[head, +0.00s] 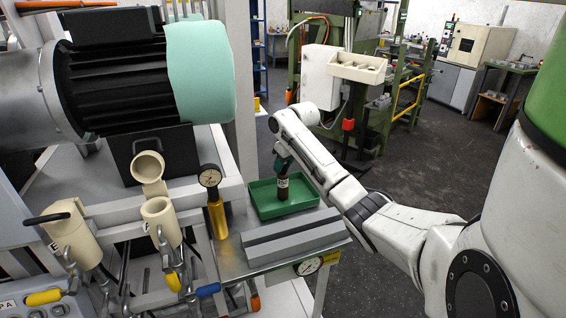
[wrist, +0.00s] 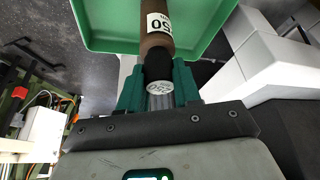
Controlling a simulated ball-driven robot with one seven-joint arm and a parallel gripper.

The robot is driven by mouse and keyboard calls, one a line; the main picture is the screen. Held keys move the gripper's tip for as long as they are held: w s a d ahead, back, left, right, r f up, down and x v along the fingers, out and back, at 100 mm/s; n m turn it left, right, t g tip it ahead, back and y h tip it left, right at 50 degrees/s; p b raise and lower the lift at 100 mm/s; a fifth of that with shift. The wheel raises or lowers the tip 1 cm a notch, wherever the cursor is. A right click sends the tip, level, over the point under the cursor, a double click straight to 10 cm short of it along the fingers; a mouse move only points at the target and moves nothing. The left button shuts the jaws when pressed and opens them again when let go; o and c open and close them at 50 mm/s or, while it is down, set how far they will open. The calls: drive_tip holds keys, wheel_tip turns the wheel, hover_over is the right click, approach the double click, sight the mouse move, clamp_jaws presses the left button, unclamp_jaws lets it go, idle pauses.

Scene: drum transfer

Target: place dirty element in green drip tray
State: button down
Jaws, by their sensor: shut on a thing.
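The dirty element (head: 283,188) is a dark brown cylinder with a white label and a black end. My gripper (head: 283,163) is shut on its upper end and holds it upright over the green drip tray (head: 262,210). In the wrist view the element (wrist: 156,42) extends from between the fingers (wrist: 159,88), its label partly readable as "50". The green tray (wrist: 100,25) lies beyond it in that view. I cannot tell whether the element's lower end touches the tray floor. No other object shows in the tray.
A grey ridged block (head: 295,238) lies on the bench in front of the tray. A brass cylinder with a gauge (head: 216,210) stands left of the tray. Cream filter housings (head: 160,218) stand further left. A large motor (head: 130,80) is above them.

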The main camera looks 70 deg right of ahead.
drive_tip(key=c, duration=0.8)
unclamp_jaws()
drive_tip(key=shift+f, duration=0.1)
drive_tip(key=b+v, duration=0.1)
drive_tip(key=v, duration=1.1)
drive_tip(key=shift+s, duration=0.1)
